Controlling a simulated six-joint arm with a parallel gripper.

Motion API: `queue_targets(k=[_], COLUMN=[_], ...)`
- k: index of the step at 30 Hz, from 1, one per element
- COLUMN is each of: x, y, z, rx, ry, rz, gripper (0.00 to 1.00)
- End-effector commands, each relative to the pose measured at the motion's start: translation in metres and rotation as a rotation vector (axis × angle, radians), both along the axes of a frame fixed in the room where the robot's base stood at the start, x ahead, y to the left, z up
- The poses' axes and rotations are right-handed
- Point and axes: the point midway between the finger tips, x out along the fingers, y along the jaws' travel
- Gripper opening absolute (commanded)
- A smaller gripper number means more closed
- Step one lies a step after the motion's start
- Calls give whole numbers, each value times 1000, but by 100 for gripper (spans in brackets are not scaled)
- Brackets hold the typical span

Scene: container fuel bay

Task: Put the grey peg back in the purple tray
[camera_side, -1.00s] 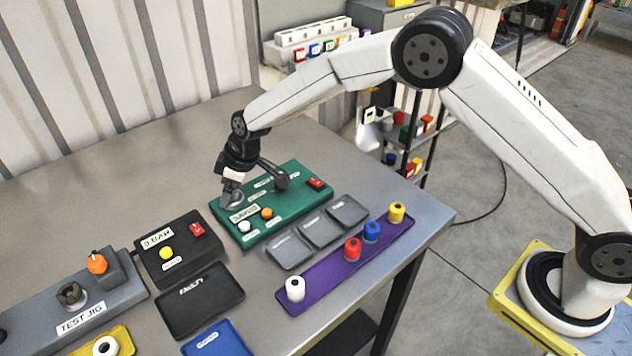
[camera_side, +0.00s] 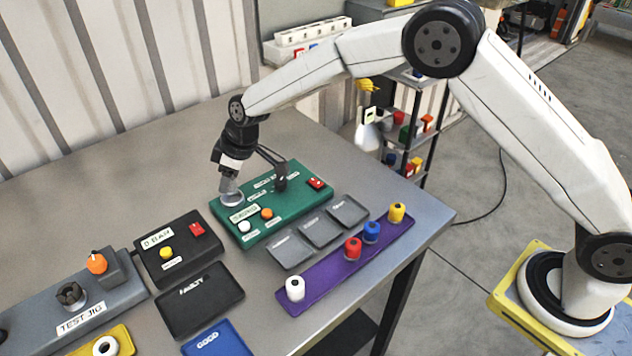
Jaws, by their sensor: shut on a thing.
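My gripper (camera_side: 229,186) points down over the left end of the green board (camera_side: 290,217). It is shut on a small grey piece, which I take to be the grey peg (camera_side: 230,192); the jaws hide part of it. A round grey spot (camera_side: 232,200) on the board lies right under it, and I cannot tell whether the two touch. The long purple tray (camera_side: 322,278) lies to the right and nearer the front. A white peg (camera_side: 295,288), a red peg (camera_side: 353,248), a blue peg (camera_side: 371,232) and a yellow peg (camera_side: 397,212) stand in it, with a bare stretch between white and red.
Grey shallow trays (camera_side: 320,232) lie between the green board and the purple tray. A black box (camera_side: 180,247), a black tray (camera_side: 200,300), a blue tray (camera_side: 217,342) and the test jig (camera_side: 85,312) fill the front left. The table's back left is clear.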

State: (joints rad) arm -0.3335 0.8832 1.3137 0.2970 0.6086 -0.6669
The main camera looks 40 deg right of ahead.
Motion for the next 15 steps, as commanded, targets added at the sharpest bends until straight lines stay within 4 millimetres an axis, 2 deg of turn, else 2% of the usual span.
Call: queue_targets(k=[15], x=[-45], y=[-15], z=[58], rx=[1], ry=[-2], rz=[0], gripper=[0])
